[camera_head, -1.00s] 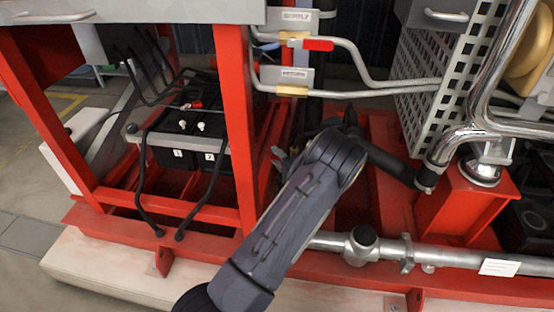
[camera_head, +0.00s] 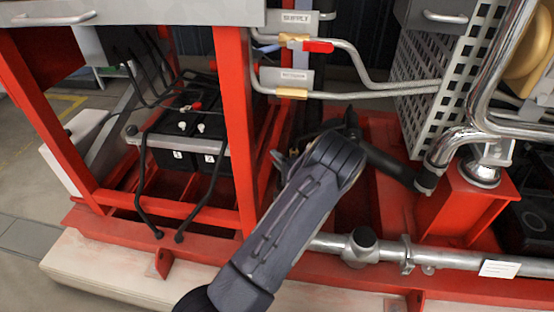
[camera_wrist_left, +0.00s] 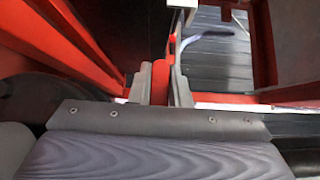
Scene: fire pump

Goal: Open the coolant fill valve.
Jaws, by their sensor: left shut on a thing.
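My left gripper (camera_wrist_left: 161,84) shows in the left wrist view with its two grey fingers on either side of a narrow red piece (camera_wrist_left: 160,66), shut on it. The piece looks like a red handle. I cannot tell for sure that it belongs to the coolant fill valve. In the head view my left arm reaches in from the bottom over the red frame. Its gripper (camera_head: 282,160) is mostly hidden behind the wrist, low beside the red upright. The valve body is hidden there. My right gripper is not in view.
A red-handled valve (camera_head: 318,46) sits on the upper pipe by a supply label (camera_head: 296,18). The red upright (camera_head: 236,130) stands left of my wrist, with batteries (camera_head: 188,140) beyond. A black hose (camera_head: 392,165) and silver pipe (camera_head: 455,257) lie to the right.

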